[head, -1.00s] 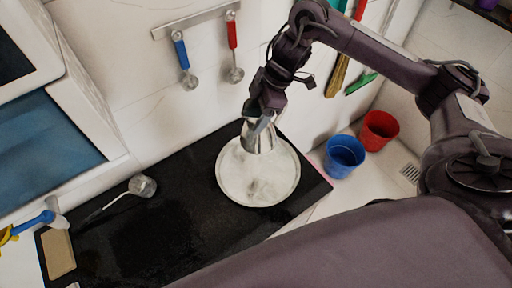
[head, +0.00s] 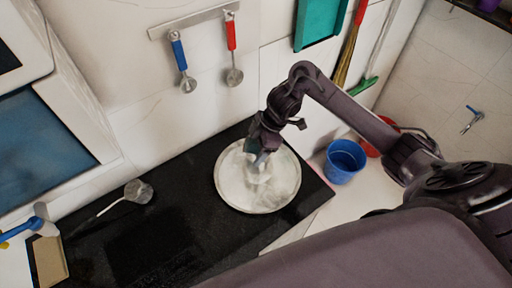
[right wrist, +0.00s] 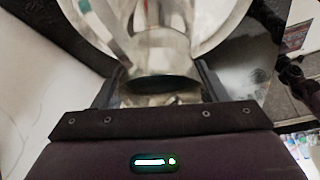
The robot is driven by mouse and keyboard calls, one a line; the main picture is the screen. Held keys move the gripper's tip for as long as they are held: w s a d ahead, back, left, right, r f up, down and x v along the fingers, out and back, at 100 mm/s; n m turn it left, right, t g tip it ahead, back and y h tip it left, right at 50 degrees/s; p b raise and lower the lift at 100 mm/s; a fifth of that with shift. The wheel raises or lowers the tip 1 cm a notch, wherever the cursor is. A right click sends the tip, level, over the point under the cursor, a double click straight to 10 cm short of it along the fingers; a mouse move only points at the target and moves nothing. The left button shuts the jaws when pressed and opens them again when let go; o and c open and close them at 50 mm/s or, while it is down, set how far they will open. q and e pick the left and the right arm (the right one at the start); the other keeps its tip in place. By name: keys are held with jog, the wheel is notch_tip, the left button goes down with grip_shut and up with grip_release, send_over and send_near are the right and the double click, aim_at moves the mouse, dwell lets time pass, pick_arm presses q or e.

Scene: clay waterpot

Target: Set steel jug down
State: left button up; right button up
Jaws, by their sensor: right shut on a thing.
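The steel jug (right wrist: 160,50) is between the two fingers of my right gripper (right wrist: 160,86) in the right wrist view, and the gripper is shut on it. In the head view my right gripper (head: 262,157) is over the round silvery tray (head: 226,190). There the gripper hides most of the jug, and its shine blends with the tray. I cannot tell whether the jug's base touches the tray. My left gripper is out of view.
The tray lies on a black counter top (head: 165,235). A ladle (head: 135,193) and a tan block (head: 50,260) are at the left. A blue bucket (head: 344,160) stands right of the counter, with a red bucket (head: 378,140) behind. Utensils hang on the wall above.

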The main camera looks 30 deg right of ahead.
jog(key=shift+r, duration=0.1)
jog(key=o, duration=1.7)
jog(key=shift+o, duration=0.2)
jog(key=shift+r, duration=0.1)
jog(key=v, duration=1.1)
jog(key=shift+s+d+r+p, duration=0.2)
jog(key=shift+d+r+p, duration=0.05)
jog(key=shift+r+p, duration=0.1)
